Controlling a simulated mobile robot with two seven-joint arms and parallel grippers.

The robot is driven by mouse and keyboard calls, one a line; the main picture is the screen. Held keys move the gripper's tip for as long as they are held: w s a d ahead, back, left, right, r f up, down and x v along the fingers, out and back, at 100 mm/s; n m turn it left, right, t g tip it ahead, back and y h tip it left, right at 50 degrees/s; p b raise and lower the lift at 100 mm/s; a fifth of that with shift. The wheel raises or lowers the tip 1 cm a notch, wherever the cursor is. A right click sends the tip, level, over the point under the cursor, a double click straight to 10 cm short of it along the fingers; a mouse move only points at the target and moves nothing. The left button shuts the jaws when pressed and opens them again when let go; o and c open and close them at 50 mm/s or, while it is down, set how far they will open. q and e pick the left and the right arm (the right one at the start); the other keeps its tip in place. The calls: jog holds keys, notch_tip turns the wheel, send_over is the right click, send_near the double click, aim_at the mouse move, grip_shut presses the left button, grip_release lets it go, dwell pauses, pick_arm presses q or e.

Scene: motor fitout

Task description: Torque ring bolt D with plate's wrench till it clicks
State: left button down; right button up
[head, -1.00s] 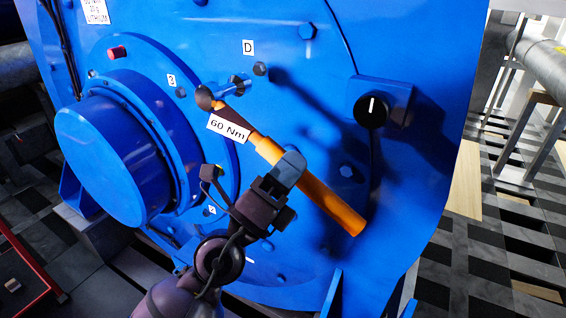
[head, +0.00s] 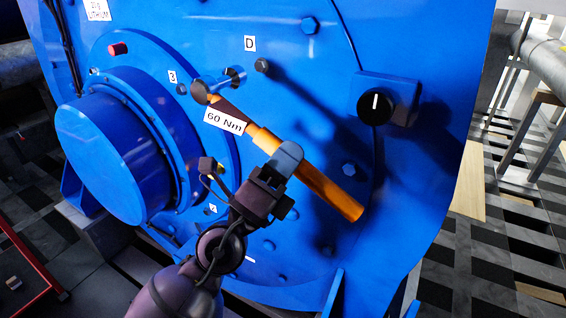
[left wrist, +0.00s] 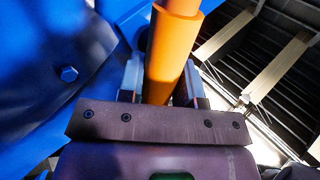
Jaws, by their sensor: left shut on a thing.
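The torque wrench (head: 326,188) has an orange handle, a dark head and a "60 Nm" tag (head: 223,121). My left gripper (head: 287,158) is shut on the handle near its middle and holds it slanted in front of the blue motor plate. The handle also shows between the fingers in the left wrist view (left wrist: 171,60). The wrench head (head: 201,92) appears lower left of the "D" label (head: 250,43). A dark bolt (head: 262,65) sits just below that label. The head looks apart from this bolt; its depth from the plate is unclear. My right gripper is not in view.
A black knob (head: 375,105) on a blue box stands out right of the wrench. A large blue round hub (head: 110,150) juts out at the left.

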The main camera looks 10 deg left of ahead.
pick_arm(q)
jog(key=shift+w+d, duration=0.15)
jog(key=shift+w, duration=0.25)
jog(key=w, duration=0.1)
jog(key=w+d, duration=0.1)
jog(key=w, duration=0.1)
jog(key=w+b, duration=0.1)
jog(key=shift+w+d, duration=0.3)
jog(key=shift+d, duration=0.05)
jog(key=shift+r, duration=0.1)
jog(key=shift+w, duration=0.1)
dwell(1.1)
jog(key=shift+w+d, duration=0.2)
jog(key=shift+w, duration=0.3)
jog(key=shift+w+d, duration=0.2)
jog(key=shift+w, duration=0.25)
dwell(0.3)
